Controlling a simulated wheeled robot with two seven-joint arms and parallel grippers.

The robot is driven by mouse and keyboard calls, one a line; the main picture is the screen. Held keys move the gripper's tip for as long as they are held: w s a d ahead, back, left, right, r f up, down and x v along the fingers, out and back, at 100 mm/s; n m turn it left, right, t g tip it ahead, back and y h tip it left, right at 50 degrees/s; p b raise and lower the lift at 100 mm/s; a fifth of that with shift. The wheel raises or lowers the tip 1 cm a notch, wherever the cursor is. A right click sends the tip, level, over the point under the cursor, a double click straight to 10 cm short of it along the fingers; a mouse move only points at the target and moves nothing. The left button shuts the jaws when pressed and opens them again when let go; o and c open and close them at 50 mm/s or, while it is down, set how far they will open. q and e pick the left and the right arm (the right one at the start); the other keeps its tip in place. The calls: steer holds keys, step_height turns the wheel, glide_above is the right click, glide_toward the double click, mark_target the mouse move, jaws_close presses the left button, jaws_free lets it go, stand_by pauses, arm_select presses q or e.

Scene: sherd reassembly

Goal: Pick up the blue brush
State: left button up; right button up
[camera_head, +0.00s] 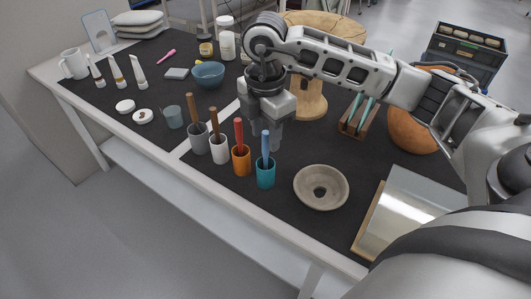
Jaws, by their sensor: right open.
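The blue brush (265,146) stands upright in a teal cup (265,176) near the front edge of the table. Only its blue handle shows; its lower end is hidden in the cup. I cannot tell whether a finger touches the handle. My left gripper is not in view.
An orange cup (241,162) with a red-handled brush stands just left, then a white cup (219,150) and a grey cup (198,138) with brown handles. A wooden stand (312,104) is behind.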

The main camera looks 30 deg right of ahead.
mark_target(265, 155)
steer(key=shift+f, duration=2.75)
jaws_close()
